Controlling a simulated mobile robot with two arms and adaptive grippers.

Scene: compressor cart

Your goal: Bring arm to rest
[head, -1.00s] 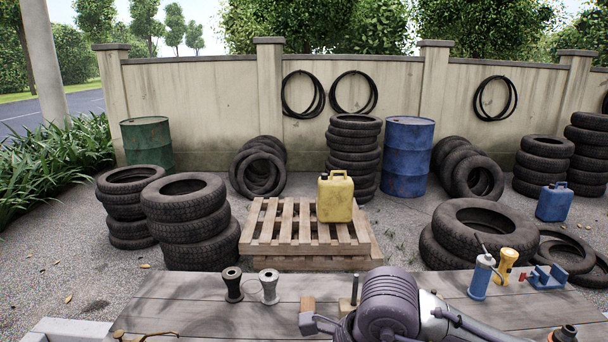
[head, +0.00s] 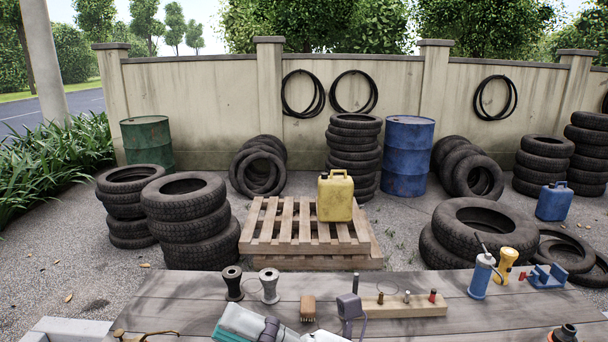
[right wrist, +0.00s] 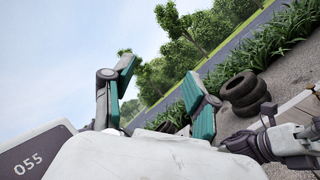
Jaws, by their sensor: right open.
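My right gripper (head: 246,325) shows only in part at the bottom edge of the head view. A teal-and-white finger with a dark joint lies low over the near side of the workbench (head: 185,290). In the right wrist view the right gripper (right wrist: 157,92) has its two teal-padded fingers spread wide with nothing between them. Sky, trees and ground lie beyond them. A grey box on a stalk (head: 350,305), apparently part of my arm, stands right of the finger. My left gripper is not seen.
On the bench are a black spool (head: 232,284), a grey spool (head: 269,286), a wooden brush (head: 308,309), a wooden block with pegs (head: 410,308), a blue tool (head: 480,278), a yellow torch (head: 505,264) and a blue vise (head: 548,277). A pallet (head: 262,226) with a yellow canister (head: 335,197) stands behind.

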